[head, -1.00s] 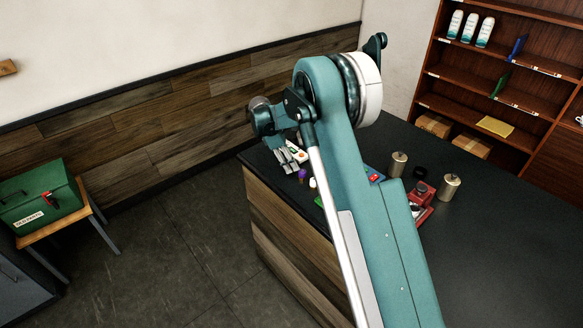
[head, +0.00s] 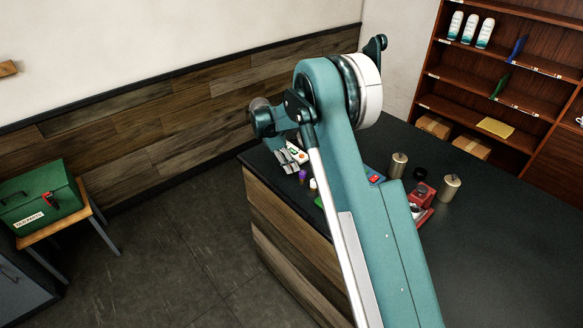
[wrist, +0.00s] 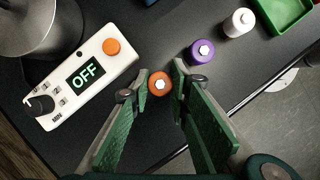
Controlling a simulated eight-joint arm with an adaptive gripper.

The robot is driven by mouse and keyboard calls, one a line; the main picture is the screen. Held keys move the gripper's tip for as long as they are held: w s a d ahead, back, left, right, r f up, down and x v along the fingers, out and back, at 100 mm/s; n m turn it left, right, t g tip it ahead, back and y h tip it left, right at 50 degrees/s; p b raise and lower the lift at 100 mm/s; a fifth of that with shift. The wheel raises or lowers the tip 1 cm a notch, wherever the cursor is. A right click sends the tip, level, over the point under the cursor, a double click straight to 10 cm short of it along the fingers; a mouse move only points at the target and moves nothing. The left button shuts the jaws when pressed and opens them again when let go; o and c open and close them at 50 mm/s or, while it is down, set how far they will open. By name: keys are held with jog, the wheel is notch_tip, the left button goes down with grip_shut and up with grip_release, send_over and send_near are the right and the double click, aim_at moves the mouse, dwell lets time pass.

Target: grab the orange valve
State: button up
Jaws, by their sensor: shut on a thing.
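The orange valve (wrist: 160,84) is a small round orange piece with a pale hexagonal top, standing on the dark counter in the wrist view. My gripper (wrist: 154,87) has its green-padded fingers on either side of the valve, with the fingertips closed on it.
A white control box (wrist: 82,76) reading OFF lies just left of the valve. A purple valve (wrist: 201,51) and a white valve (wrist: 238,22) stand to the upper right, near a green tray (wrist: 290,14). The counter edge is close by.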

jog(key=shift+r, duration=5)
